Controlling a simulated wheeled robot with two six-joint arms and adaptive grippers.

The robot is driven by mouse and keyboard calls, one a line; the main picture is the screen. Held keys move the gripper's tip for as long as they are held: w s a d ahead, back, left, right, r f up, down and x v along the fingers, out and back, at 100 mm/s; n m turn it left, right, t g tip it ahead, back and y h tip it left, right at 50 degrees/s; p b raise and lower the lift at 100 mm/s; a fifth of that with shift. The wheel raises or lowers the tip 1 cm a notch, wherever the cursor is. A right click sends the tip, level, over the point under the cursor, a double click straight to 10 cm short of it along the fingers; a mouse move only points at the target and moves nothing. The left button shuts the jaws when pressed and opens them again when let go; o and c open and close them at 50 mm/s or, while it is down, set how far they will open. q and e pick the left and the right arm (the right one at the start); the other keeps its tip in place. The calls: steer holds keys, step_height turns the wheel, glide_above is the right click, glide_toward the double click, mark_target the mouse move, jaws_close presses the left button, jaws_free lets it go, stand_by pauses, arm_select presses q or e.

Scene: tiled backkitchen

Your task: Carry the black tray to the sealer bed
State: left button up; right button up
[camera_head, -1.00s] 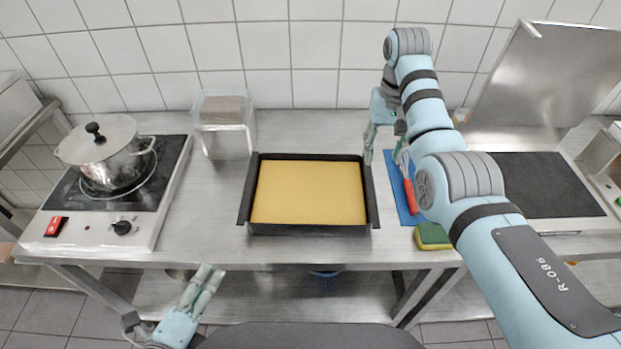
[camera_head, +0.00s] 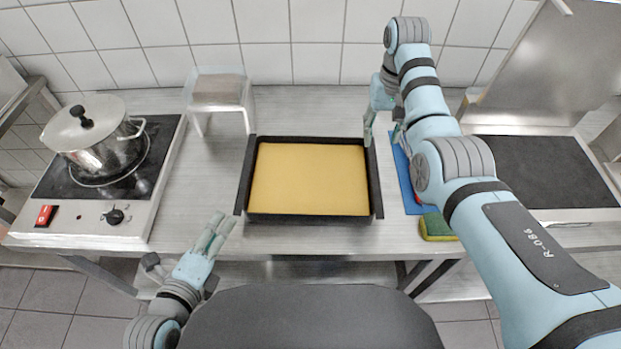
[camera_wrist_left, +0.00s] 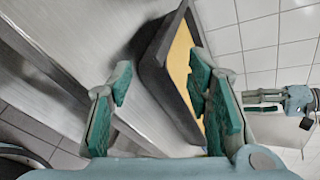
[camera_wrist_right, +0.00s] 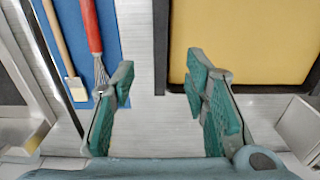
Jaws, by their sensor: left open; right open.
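The black tray (camera_head: 376,190) lies flat on the steel counter with a yellow slab (camera_head: 308,180) filling it. The sealer bed (camera_head: 545,172) is the dark flat panel at right, its lid (camera_head: 545,75) raised behind it. My left gripper (camera_head: 220,230) is open and empty at the counter's front edge, left of the tray's near corner; the tray also shows in the left wrist view (camera_wrist_left: 152,62). My right gripper (camera_head: 383,138) is open and empty near the tray's far right corner. In the right wrist view, one finger is close to the tray's rim (camera_wrist_right: 176,40); contact is unclear.
A hob (camera_head: 170,150) with a lidded pot (camera_head: 105,150) stands at left. A blue mat (camera_head: 408,185) with utensils and a sponge (camera_head: 437,227) lie right of the tray, partly under my right arm.

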mark_target(235, 207)
arm_select(q)
steer(key=x, duration=0.9)
steer(key=shift+w+f, duration=0.15)
steer(key=shift+w, duration=0.2)
arm_select(e)
step_height(235, 207, down, 10)
steer(key=shift+s+r, duration=0.1)
steer(key=shift+c, duration=0.2)
arm_select(q)
steer(key=shift+d, duration=0.1)
steer(key=c, duration=1)
arm_select(e)
jaws_close()
arm_select(q)
steer(key=shift+s, duration=0.1)
jaws_close()
arm_select(e)
steer(key=shift+d, duration=0.1)
